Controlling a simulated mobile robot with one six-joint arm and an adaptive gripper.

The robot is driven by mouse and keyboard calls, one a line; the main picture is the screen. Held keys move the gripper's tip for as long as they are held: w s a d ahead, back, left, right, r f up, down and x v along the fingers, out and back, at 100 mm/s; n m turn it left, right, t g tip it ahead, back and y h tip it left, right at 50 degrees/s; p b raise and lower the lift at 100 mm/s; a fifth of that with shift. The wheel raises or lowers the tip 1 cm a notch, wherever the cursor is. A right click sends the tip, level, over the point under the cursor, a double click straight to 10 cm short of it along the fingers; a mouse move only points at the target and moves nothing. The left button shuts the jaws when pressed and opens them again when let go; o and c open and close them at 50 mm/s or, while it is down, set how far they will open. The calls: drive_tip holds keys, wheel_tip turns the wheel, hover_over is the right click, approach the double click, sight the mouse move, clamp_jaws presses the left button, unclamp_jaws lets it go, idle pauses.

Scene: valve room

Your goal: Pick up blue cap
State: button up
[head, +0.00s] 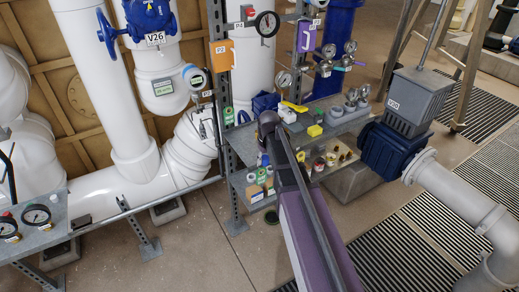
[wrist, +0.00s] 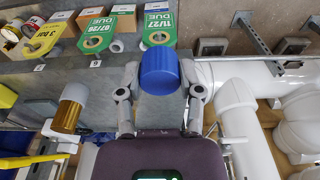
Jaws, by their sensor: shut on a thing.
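The blue cap (wrist: 161,70) is in the wrist view, held between the two fingers of my gripper (wrist: 160,88). The fingers press on its left and right sides, and its rounded blue side faces the camera. In the head view my gripper (head: 268,122) is at the shelf rack, largely hidden behind my own arm. I cannot make out the cap in that view.
White pipes (wrist: 240,110) run at the right. In the head view, gauges and yellow parts crowd the upper shelf (head: 335,127), and a rack post (head: 222,90) stands at its left.

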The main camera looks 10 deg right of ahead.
drive_tip(key=s, duration=0.5)
drive_tip(key=shift+s+d+r, duration=0.2)
drive_tip(key=shift+s+r, duration=0.05)
drive_tip(key=shift+s, duration=0.1)
drive_tip(key=o, duration=0.3)
drive_tip(key=c, duration=0.4)
drive_tip(key=shift+d, duration=0.1)
drive_tip(key=shift+c, duration=0.2)
